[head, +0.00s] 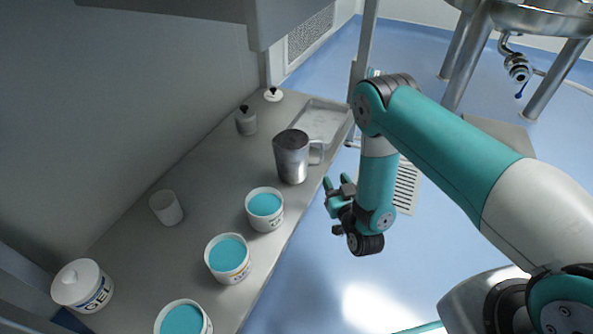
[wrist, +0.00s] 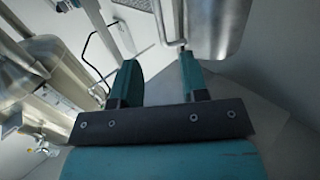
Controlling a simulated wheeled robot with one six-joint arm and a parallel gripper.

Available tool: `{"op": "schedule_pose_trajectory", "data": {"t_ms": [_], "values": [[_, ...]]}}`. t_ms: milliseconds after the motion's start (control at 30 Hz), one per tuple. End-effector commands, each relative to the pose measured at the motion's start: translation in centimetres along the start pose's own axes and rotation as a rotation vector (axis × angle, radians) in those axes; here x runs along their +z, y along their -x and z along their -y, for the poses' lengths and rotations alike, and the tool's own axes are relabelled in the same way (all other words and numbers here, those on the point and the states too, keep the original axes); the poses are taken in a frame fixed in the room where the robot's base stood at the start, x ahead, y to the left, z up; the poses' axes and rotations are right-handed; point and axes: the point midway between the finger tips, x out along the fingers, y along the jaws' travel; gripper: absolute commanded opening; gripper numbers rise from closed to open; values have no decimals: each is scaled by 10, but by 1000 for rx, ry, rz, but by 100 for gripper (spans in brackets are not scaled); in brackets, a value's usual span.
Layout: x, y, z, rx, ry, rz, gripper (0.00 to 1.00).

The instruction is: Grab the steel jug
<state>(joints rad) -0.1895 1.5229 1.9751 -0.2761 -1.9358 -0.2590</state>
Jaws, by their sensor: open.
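The steel jug (head: 291,158) stands upright on the grey counter, near its front edge, with its handle toward the right. My gripper (head: 333,190) is open and empty, just off the counter's front edge, to the right of the jug and a little lower in the head view. It is apart from the jug. In the wrist view my gripper's two fingers (wrist: 157,78) are spread with nothing between them.
On the counter (head: 205,185) stand several tubs with teal contents, the nearest one (head: 265,210) in front of the jug. A cabinet overhangs the back.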

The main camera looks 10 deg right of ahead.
Motion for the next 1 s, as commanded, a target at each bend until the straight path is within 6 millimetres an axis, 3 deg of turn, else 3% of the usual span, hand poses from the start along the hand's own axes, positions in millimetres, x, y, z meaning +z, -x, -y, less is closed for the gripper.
{"op": "schedule_pose_trajectory", "data": {"t_ms": [100,233,467,667,1000], "values": [[2,-30,-1,3,-1,-11,41],[1,-51,-1,2,-1,-8,41],[0,-67,-1,2,-2,-5,41],[4,-97,-2,3,-2,-11,41],[-2,-115,-1,0,-1,-4,41]]}}
